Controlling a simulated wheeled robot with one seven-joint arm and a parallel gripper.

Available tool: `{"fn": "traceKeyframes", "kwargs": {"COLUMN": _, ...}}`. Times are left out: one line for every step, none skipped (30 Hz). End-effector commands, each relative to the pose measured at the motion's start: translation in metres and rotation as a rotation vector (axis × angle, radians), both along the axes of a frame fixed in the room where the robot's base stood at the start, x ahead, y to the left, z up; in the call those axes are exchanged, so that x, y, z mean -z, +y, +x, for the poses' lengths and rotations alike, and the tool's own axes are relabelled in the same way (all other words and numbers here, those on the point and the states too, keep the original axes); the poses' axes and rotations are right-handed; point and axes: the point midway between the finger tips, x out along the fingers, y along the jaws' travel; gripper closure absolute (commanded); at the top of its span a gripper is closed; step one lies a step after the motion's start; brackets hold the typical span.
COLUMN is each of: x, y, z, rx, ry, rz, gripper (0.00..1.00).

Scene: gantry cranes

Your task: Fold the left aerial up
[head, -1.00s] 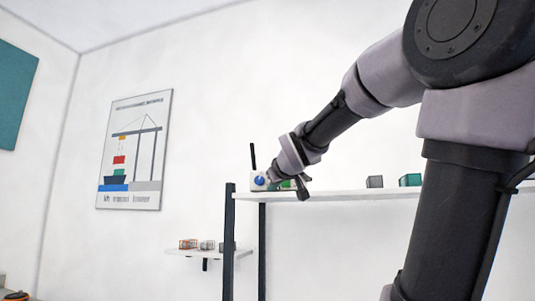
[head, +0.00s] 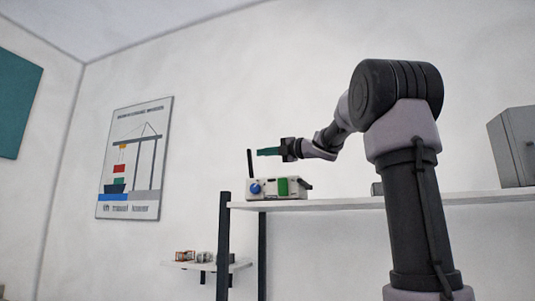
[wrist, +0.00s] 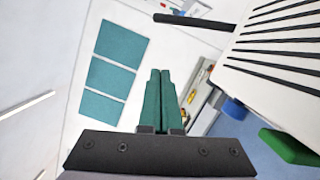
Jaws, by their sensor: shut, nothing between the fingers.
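A pale box-shaped device (head: 271,196) with a blue knob (head: 256,188) and a green panel (head: 283,186) sits on the shelf's left end. A black aerial (head: 250,163) stands nearly upright at its left end. The aerial (wrist: 195,22) also shows in the wrist view, beside the box's slotted top (wrist: 285,50). A small dark part at the box's right end is too small to make out. My gripper (head: 259,152) is shut and empty above the box, its teal fingers pointing left toward the aerial. In the wrist view, the gripper (wrist: 160,72) is apart from the aerial.
The white shelf (head: 340,203) runs right, with a grey cabinet (head: 516,147) at its far right. A lower shelf (head: 180,264) holds small block-like items. A crane poster (head: 135,160) hangs on the wall. The space above the box is otherwise clear.

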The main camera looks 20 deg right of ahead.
Motion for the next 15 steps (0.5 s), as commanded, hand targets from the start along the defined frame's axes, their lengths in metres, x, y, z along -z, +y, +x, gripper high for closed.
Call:
{"fn": "traceKeyframes", "kwargs": {"x": 0.0, "y": 0.008, "z": 0.009, "rx": -0.003, "ry": 0.003, "rz": 0.002, "gripper": 1.0}}
{"fn": "traceKeyframes", "kwargs": {"x": -0.001, "y": 0.012, "z": 0.014, "rx": -0.003, "ry": 0.002, "rz": 0.001, "gripper": 1.0}}
{"fn": "traceKeyframes", "kwargs": {"x": -0.001, "y": 0.018, "z": 0.021, "rx": -0.003, "ry": 0.003, "rz": 0.002, "gripper": 1.0}}
{"fn": "traceKeyframes", "kwargs": {"x": -0.002, "y": 0.022, "z": 0.026, "rx": -0.002, "ry": 0.003, "rz": 0.003, "gripper": 1.0}}
{"fn": "traceKeyframes", "kwargs": {"x": -0.002, "y": 0.026, "z": 0.031, "rx": -0.002, "ry": 0.002, "rz": 0.002, "gripper": 1.0}}
{"fn": "traceKeyframes", "kwargs": {"x": -0.003, "y": 0.032, "z": 0.037, "rx": -0.003, "ry": 0.002, "rz": 0.003, "gripper": 1.0}}
{"fn": "traceKeyframes", "kwargs": {"x": -0.003, "y": 0.036, "z": 0.042, "rx": -0.003, "ry": 0.002, "rz": 0.002, "gripper": 1.0}}
{"fn": "traceKeyframes", "kwargs": {"x": -0.004, "y": 0.04, "z": 0.047, "rx": -0.002, "ry": 0.002, "rz": 0.002, "gripper": 1.0}}
{"fn": "traceKeyframes", "kwargs": {"x": -0.005, "y": 0.045, "z": 0.053, "rx": -0.003, "ry": 0.002, "rz": 0.003, "gripper": 1.0}}
{"fn": "traceKeyframes", "kwargs": {"x": -0.005, "y": 0.049, "z": 0.057, "rx": -0.002, "ry": 0.002, "rz": 0.003, "gripper": 1.0}}
{"fn": "traceKeyframes", "kwargs": {"x": -0.007, "y": 0.042, "z": 0.061, "rx": 0.003, "ry": 0.001, "rz": 0.002, "gripper": 1.0}}
{"fn": "traceKeyframes", "kwargs": {"x": -0.009, "y": 0.037, "z": 0.067, "rx": 0.004, "ry": 0.001, "rz": 0.003, "gripper": 1.0}}
{"fn": "traceKeyframes", "kwargs": {"x": -0.011, "y": 0.035, "z": 0.069, "rx": 0.003, "ry": 0.0, "rz": 0.004, "gripper": 1.0}}
{"fn": "traceKeyframes", "kwargs": {"x": -0.012, "y": 0.033, "z": 0.072, "rx": 0.002, "ry": 0.0, "rz": 0.003, "gripper": 1.0}}
{"fn": "traceKeyframes", "kwargs": {"x": -0.014, "y": 0.03, "z": 0.076, "rx": 0.002, "ry": 0.0, "rz": 0.003, "gripper": 1.0}}
